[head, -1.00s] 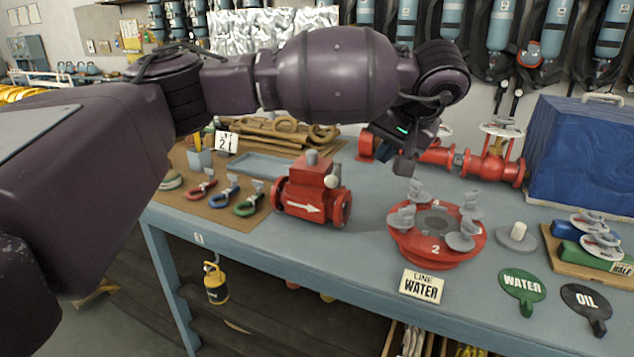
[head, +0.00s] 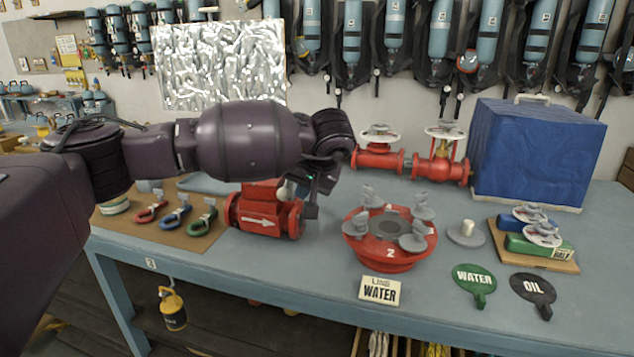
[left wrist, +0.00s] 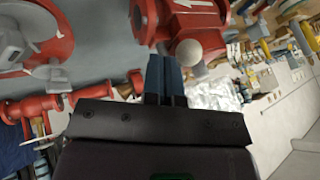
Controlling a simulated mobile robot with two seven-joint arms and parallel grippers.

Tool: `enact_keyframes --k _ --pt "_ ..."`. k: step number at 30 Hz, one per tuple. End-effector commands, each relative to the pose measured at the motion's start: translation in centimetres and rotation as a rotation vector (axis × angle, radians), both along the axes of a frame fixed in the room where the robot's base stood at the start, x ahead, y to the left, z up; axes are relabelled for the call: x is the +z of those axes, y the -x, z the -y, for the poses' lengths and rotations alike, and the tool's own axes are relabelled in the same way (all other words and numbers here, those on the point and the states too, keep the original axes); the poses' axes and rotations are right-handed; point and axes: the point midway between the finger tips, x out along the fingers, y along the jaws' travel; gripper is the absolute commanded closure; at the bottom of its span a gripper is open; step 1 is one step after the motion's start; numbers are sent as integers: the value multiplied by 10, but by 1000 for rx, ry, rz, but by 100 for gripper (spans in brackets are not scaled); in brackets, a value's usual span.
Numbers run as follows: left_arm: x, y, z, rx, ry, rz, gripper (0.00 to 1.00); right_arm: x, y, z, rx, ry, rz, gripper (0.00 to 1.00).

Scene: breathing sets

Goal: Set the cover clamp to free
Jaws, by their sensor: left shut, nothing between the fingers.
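A red valve body (head: 262,218) with a white arrow stands on the bench, its top partly hidden behind my left arm. Its white ball knob (head: 284,190) shows beside my gripper; the left wrist view also shows the knob (left wrist: 188,52) and the red body (left wrist: 192,22). My left gripper (head: 309,211) is shut and empty at the body's right end. In the left wrist view its fingertips (left wrist: 164,62) are close beside the knob; contact cannot be told. A red round cover (head: 385,257) with several grey wing clamps stands to the right. I cannot tell which part is the cover clamp.
A "LINE WATER" sign (head: 380,291) stands at the bench's front edge. Green WATER (head: 474,278) and black OIL (head: 533,288) tags lie right. Red pipework (head: 410,164) and a blue-covered box (head: 535,150) stand behind. Carabiners (head: 175,216) lie on the left mat.

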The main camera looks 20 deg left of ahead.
Motion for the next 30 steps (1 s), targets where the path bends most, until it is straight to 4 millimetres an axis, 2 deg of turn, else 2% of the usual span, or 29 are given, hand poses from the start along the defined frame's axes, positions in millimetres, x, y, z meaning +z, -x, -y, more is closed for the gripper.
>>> enact_keyframes --k 5,17,30 --pt "-2 0 -11 0 1 0 100 4 -4 -1 2 0 11 57" --pt "-2 0 -13 -4 2 0 100 1 -3 0 2 0 5 57" --pt "-1 9 -38 -256 0 1 100 7 2 1 -4 0 0 57"
